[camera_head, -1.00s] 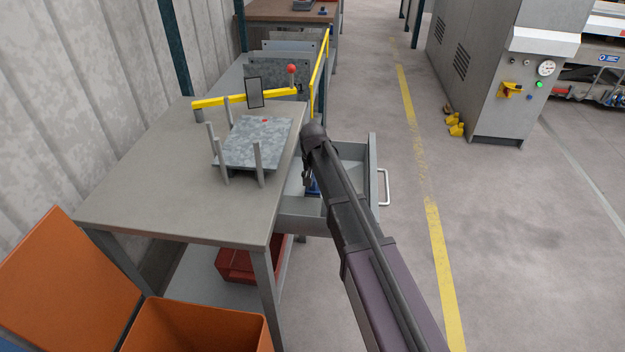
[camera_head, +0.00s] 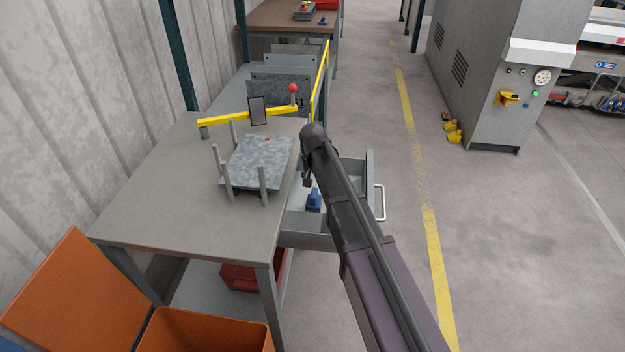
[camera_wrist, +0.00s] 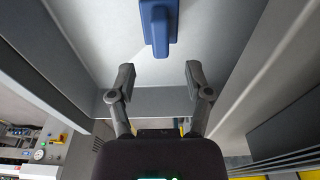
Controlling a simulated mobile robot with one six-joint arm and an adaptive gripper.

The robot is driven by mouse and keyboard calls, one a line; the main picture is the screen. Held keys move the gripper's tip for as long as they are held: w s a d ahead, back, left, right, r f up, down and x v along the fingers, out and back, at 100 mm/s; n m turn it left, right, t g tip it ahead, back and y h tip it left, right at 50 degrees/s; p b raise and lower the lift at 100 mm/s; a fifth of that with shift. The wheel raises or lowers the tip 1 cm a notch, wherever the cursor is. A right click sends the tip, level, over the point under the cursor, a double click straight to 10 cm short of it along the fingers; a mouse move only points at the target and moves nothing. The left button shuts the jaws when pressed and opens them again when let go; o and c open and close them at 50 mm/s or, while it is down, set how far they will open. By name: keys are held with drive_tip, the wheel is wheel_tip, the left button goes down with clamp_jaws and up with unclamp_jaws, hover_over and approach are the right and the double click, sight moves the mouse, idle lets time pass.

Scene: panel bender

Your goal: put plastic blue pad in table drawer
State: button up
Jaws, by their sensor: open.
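The blue pad (camera_head: 314,199) lies on the floor of the open table drawer (camera_head: 306,241). In the wrist view the pad (camera_wrist: 158,26) shows at the top, on the pale drawer floor (camera_wrist: 112,30), beyond the fingertips. My gripper (camera_wrist: 160,78) is open and empty, with its two fingers apart and clear of the pad. In the head view my arm hangs over the drawer and hides part of it; the gripper is mostly hidden behind the arm.
The grey table (camera_head: 180,215) has a metal sheet (camera_head: 262,160) between upright posts. A yellow rail (camera_head: 248,116) runs behind it. An orange bin (camera_head: 205,332) stands at the front left, and a red box (camera_head: 240,276) sits below the table.

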sight(314, 195)
drive_tip(key=shift+s+r+p, duration=0.2)
drive_tip(key=shift+r+p, duration=1.25)
drive_tip(key=shift+r, duration=0.4)
drive_tip(key=s+d+g, duration=0.1)
drive_tip(key=s+d, duration=2.1)
drive_tip(key=d, duration=0.2)
drive_tip(key=shift+s+d, duration=0.15)
drive_tip(key=shift+s, duration=0.15)
drive_tip(key=shift+f, duration=0.1)
drive_tip(key=shift+c, duration=0.6)
drive_tip(key=shift+s, duration=0.1)
